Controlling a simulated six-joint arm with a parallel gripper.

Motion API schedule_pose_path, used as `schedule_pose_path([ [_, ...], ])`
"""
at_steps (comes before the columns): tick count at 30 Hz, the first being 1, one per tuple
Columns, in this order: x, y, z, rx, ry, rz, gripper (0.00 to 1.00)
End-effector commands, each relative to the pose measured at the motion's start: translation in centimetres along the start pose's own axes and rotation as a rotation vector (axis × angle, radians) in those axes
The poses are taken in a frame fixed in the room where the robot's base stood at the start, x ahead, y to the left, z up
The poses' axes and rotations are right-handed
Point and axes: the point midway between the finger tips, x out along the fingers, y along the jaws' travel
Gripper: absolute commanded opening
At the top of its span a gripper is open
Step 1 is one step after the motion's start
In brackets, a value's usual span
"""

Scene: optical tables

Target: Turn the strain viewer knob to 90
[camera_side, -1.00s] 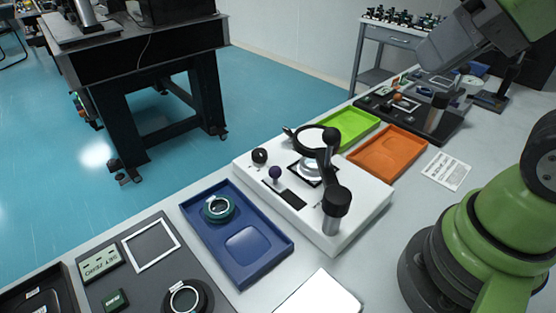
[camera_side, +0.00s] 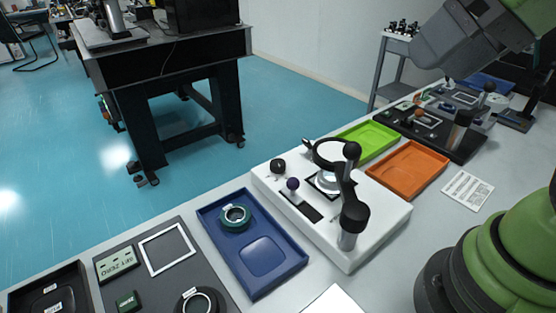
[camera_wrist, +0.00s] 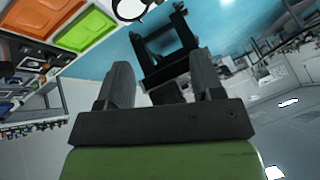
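The strain viewer seems to be the white-based device (camera_side: 350,246) in the middle of the side view. It carries a black ring (camera_side: 330,152), a black arm with a round-topped post, a small black knob (camera_side: 278,166) and a purple-topped knob (camera_side: 293,184). No scale reading is legible on it. In the wrist view, a black ring over white, likely the same device, is cut off at the top edge (camera_wrist: 130,9). My gripper (camera_wrist: 162,75) is open and empty in the wrist view, its two dark fingers apart. Its fingertips do not show in the side view.
A blue tray (camera_side: 285,275) with a green-ringed part (camera_side: 234,217) lies left of the device. Green (camera_side: 372,140) and orange (camera_side: 425,160) trays lie behind it. A grey board (camera_side: 190,275) holds a small sign (camera_side: 117,263). A printed card (camera_side: 467,190) lies at right.

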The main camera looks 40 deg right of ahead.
Motion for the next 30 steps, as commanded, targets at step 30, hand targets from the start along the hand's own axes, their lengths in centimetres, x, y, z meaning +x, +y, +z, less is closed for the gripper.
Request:
schedule_pose_path([
  [30, 28.2, -2.1, -10.5, -0.84, -0.604, 0.074, 0.61],
])
